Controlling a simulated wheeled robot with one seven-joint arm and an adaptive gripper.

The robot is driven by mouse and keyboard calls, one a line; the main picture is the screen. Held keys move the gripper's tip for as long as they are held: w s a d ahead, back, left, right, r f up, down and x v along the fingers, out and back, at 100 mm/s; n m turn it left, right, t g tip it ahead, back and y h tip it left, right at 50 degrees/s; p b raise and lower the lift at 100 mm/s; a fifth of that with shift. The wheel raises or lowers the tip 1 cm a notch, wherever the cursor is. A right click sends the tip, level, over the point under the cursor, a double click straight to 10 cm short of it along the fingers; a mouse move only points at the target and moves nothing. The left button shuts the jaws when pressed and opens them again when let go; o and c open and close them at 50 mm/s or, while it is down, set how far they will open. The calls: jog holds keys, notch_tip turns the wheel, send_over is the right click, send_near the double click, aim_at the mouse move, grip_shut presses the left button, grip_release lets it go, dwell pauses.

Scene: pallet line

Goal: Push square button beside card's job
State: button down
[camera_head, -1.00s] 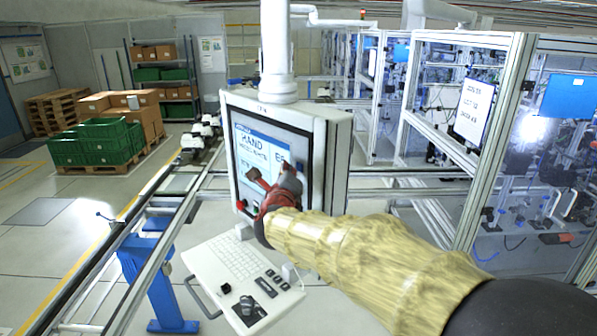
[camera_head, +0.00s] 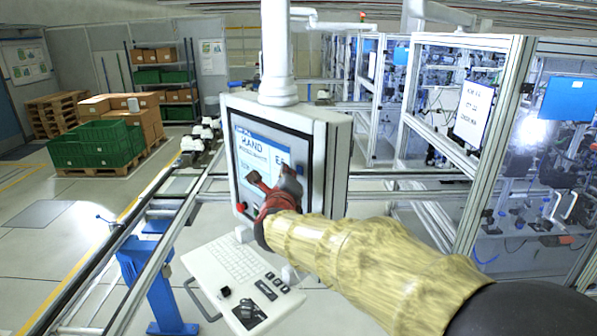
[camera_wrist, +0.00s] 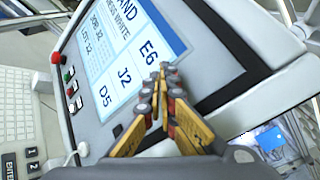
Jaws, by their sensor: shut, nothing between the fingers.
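A white card (camera_head: 473,112) with lines of print hangs on the framed cell at the right; its print is too small to read surely. The grey operator panel (camera_head: 333,150) stands in the middle with a lit screen (camera_head: 250,150). In the wrist view the screen (camera_wrist: 120,55) shows E6, J2 and D5 in separate fields. My gripper (camera_wrist: 163,72) is shut and empty, its tips in front of the screen's edge near E6. In the head view my gripper (camera_head: 268,187) covers the panel's lower middle.
Red (camera_wrist: 56,58) and green (camera_wrist: 66,76) controls sit on the panel's edge in the wrist view. A keyboard shelf (camera_head: 225,262) juts out below the panel. A conveyor rail (camera_head: 105,265) runs at the left. Green crates (camera_head: 95,142) stand on a pallet behind, with open floor nearby.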

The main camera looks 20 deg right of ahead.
jog(key=shift+d, duration=0.1)
dwell(0.3)
jog(key=shift+w+d+b, duration=0.15)
jog(key=shift+d+b, duration=0.15)
jog(key=shift+b, duration=0.3)
jog(key=shift+w+d+b, duration=0.2)
jog(key=shift+d+b, duration=0.3)
dwell(0.6)
jog(key=shift+a, duration=0.15)
jog(key=shift+s+a, duration=0.35)
jog(key=shift+a, duration=0.35)
jog(key=a, duration=0.1)
jog(key=s+a, duration=0.1)
jog(key=a, duration=0.1)
jog(key=s+a, duration=0.1)
jog(key=shift+a, duration=0.3)
dwell(0.3)
dwell(0.7)
